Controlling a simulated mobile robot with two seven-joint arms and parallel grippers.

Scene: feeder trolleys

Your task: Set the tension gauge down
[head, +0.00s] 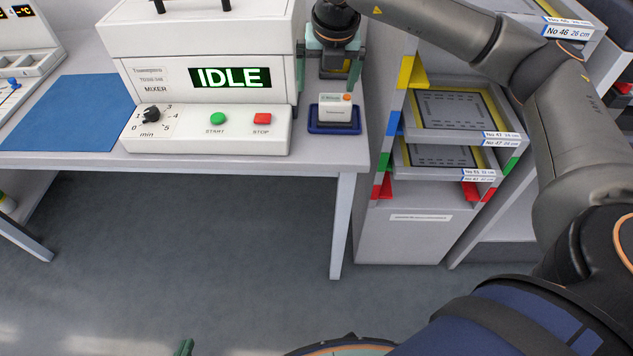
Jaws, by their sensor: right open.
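The tension gauge (337,112), a small white box with an orange button and a little display, sits upright in a shallow dark blue tray (334,129) at the right end of the bench. My right gripper (327,90) is just behind and above it, pointing down. Its two green fingers are spread wide and nothing shows between them. The gauge is apart from the fingers as far as I can see. Of my left gripper, only a green tip (185,348) shows at the bottom edge; the rest is out of frame.
The mixer (205,75), reading IDLE, stands left of the tray, close to my right gripper. A blue mat (68,112) lies further left on the bench (190,160). A feeder trolley (405,235) with slotted trays stands right of the bench.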

